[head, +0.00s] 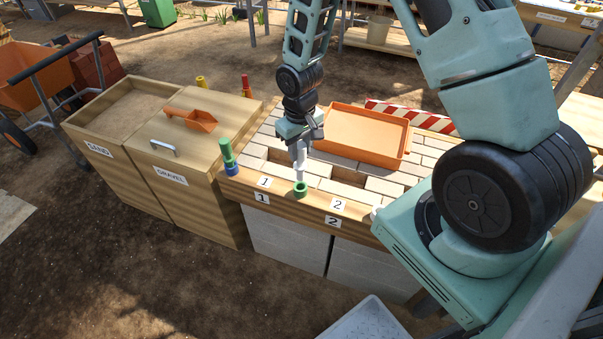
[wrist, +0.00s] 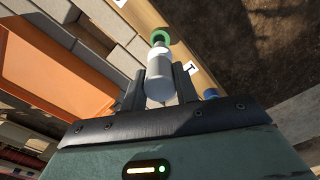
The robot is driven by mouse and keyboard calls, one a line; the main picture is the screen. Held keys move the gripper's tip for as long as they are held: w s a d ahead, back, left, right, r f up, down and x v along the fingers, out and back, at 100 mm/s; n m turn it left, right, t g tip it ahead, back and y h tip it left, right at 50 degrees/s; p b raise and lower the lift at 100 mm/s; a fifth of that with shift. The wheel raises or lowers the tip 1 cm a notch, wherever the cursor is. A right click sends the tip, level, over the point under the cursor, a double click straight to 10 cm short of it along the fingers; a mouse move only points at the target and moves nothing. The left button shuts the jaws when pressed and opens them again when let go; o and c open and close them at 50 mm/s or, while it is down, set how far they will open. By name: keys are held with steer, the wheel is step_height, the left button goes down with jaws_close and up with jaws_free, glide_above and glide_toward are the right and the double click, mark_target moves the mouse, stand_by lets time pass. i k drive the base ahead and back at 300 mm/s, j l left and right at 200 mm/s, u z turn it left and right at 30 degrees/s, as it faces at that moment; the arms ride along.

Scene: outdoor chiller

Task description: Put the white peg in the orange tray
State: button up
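The white peg (head: 299,164) is upright at the front edge of the brick-topped bench. Its lower end is at or just above a green ring (head: 300,190); I cannot tell whether the tip is inside it. My gripper (head: 299,146) points down over the peg. In the wrist view, the peg (wrist: 160,78) sits between the two dark fingers, which look shut on it, and the green ring (wrist: 161,36) shows beyond. The empty orange tray (head: 362,134) lies on the bricks, behind and to the right of the gripper; it also shows at left in the wrist view (wrist: 55,75).
A green peg (head: 226,150) stands in a blue ring (head: 232,169) left of my gripper. Wooden sand and gravel bins with an orange scoop (head: 192,120) are further left. A red-and-white striped bar (head: 410,116) lies behind the tray. Brickwork between peg and tray has recessed gaps.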

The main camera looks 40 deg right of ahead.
mark_target(379, 137)
steer(key=k, duration=0.4)
steer(key=i+j, duration=0.7)
steer(key=j, duration=0.2)
steer(key=i+z, duration=0.1)
steer(key=z, duration=0.8)
steer(key=i+j+z, duration=0.1)
steer(key=z, duration=0.35)
steer(key=i+z, duration=0.15)
steer(key=i, duration=0.25)
